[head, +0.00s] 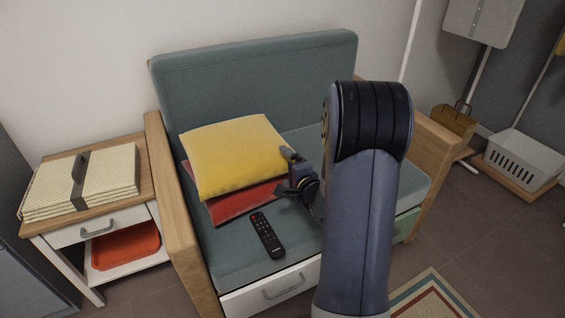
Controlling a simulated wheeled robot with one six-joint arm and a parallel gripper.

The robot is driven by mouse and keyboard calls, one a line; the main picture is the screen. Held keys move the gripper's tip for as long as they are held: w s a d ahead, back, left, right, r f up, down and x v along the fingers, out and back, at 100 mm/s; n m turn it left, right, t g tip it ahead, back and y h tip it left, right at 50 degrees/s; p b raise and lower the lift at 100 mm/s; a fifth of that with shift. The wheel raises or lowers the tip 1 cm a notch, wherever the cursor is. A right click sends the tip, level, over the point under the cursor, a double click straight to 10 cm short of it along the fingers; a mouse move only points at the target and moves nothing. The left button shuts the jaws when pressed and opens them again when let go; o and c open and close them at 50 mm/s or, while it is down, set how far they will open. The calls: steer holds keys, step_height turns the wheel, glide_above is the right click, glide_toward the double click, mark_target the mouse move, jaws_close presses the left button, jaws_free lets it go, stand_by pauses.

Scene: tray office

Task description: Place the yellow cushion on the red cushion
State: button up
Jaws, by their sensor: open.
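The yellow cushion (230,155) lies on top of the red cushion (240,203) on the left part of the sofa seat. The yellow cushion looks slightly tilted. My gripper (287,175) is open beside the right edge of the two cushions. I cannot tell whether it touches either cushion. My arm hides part of the seat to the right.
A black remote (267,235) lies on the green sofa seat (230,262) in front of the cushions. Wooden armrests (168,190) bound the seat. A side table (148,180) with stacked woven mats (112,170) stands left. A white basket (523,160) is at far right.

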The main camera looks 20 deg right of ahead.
steer(key=p+v, duration=0.1)
steer(key=v, duration=0.7)
steer(key=shift+s+p, duration=0.25)
steer(key=shift+p, duration=0.1)
